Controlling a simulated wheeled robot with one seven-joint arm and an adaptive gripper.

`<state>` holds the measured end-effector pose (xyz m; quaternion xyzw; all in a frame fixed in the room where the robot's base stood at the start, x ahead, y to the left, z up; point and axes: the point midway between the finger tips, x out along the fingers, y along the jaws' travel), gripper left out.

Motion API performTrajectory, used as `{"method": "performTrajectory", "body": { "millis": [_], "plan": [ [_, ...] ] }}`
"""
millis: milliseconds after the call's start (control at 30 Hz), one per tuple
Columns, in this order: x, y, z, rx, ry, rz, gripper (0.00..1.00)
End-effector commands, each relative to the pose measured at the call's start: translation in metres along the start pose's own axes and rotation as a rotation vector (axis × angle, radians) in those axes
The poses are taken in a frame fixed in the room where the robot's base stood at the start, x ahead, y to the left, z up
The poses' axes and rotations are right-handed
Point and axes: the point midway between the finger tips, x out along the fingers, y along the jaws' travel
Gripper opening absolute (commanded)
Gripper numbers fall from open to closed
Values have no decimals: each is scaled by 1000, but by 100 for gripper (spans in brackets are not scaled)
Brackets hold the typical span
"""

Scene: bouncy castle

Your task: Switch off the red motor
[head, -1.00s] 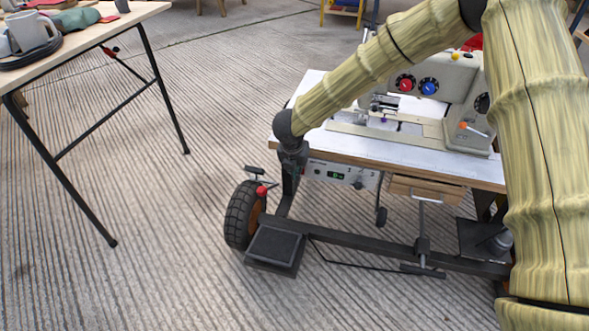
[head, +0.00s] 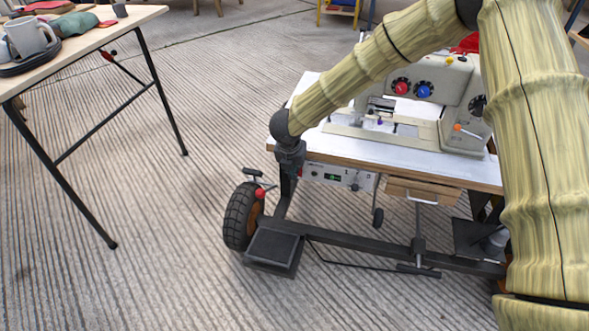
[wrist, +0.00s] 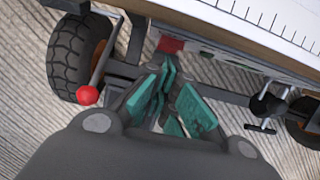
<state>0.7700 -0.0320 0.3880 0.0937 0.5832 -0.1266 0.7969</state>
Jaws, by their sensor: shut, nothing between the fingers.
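The sewing machine (head: 460,95) stands on a white-topped table. A pale control box (head: 338,177) with a small green display and a dark knob hangs under its front edge. In the wrist view, a red block (wrist: 171,44) sits at the left end of this box, just beyond my fingertips; whether it is a switch is unclear. My gripper (wrist: 172,85), with teal finger pads, is shut and empty, pointing toward the red block. I cannot tell whether it touches it. In the head view my gripper (head: 289,160) is at the table's front left corner. No motor is clearly identifiable.
A red-knobbed lever (wrist: 87,95) and a black wheel (wrist: 77,55) are close on the left in the wrist view. A pedal (head: 273,248) hangs low on the frame. A wooden table (head: 95,42) stands at left. The floor between is clear.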

Motion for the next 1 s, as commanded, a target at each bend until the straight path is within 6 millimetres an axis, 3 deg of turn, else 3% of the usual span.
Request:
{"method": "performTrajectory", "body": {
  "millis": [300, 700, 1000],
  "plan": [
    [-16, 9, -26, -11, 1, 3, 0],
    [-91, 8, -8, -6, 1, 4, 0],
    [-112, 9, -4, -7, 0, 2, 0]
  ]
}}
